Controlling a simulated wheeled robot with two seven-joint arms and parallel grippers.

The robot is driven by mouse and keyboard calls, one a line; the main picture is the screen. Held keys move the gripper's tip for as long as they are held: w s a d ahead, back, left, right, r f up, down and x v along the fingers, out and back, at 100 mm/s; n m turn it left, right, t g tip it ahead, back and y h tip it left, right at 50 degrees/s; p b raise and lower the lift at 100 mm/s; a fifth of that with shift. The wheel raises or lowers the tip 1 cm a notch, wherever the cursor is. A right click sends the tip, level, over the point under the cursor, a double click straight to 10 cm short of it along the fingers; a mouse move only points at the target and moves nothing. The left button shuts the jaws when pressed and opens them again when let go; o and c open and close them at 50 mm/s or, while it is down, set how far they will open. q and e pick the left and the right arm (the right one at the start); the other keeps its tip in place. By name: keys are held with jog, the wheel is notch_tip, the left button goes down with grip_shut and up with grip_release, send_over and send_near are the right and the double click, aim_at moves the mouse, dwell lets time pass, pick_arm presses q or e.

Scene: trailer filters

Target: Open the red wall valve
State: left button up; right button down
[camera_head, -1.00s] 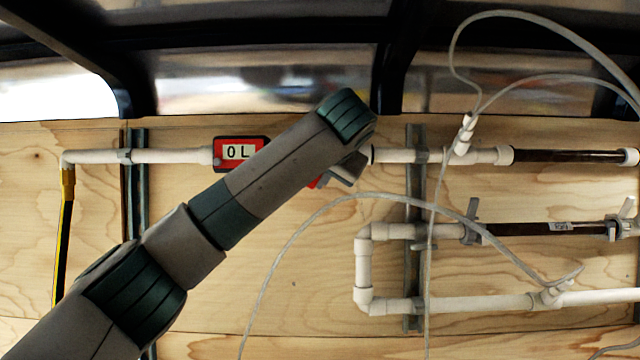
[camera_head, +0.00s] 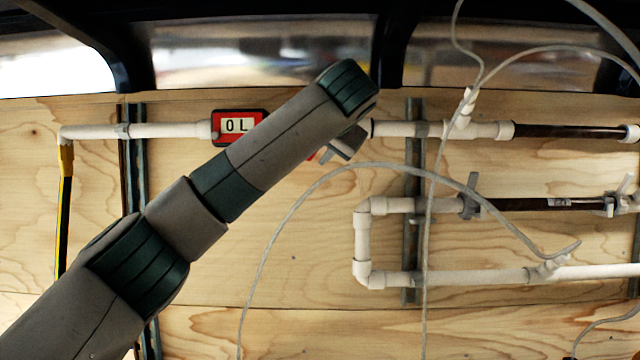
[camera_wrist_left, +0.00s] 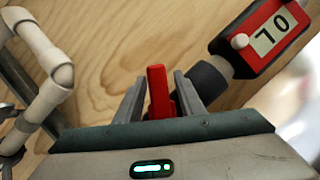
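The red valve handle (camera_wrist_left: 158,92) stands upright between the two fingers of my left gripper (camera_wrist_left: 160,95) in the left wrist view. Narrow gaps seem to show on both sides of the handle, so the fingers look open around it. In the head view my left arm crosses from the lower left and hides most of the valve. Only a small red piece of the handle (camera_head: 313,156) shows beside my left gripper (camera_head: 346,145). A dark valve body (camera_wrist_left: 208,82) shows behind the right finger in the wrist view. My right gripper is not in view.
A red meter with a display (camera_head: 238,126) sits on the white pipe (camera_head: 170,130), left of the valve. A looped grey hose (camera_head: 285,220) hangs in front of the plywood wall (camera_head: 300,285). Lower white pipes (camera_head: 363,243) stand to the right.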

pick_arm(q)
jog(key=shift+d, duration=0.1)
jog(key=s+d+r+n+h+b, duration=0.1)
jog(key=s+r+n+h+b, duration=0.15)
jog(key=s, duration=0.55)
jog(key=s+d+r+n+h+b, duration=0.1)
jog(key=s+d+r+n+b, duration=0.15)
jog(key=s, duration=0.55)
jog(key=w+f+m+g+h, duration=0.1)
jog(key=w+f, duration=0.3)
jog(key=f, duration=0.8)
jog(key=w+d+f+m+g, duration=0.1)
jog(key=w+f, duration=0.3)
jog(key=f, duration=0.7)
jog(key=w+f+m+g+h, duration=0.1)
jog(key=w+f, duration=0.3)
jog(key=f, duration=0.8)
jog(key=shift+d+f+g+h, duration=0.2)
jog(key=shift+f+g+h, duration=0.15)
jog(key=shift+g, duration=0.25)
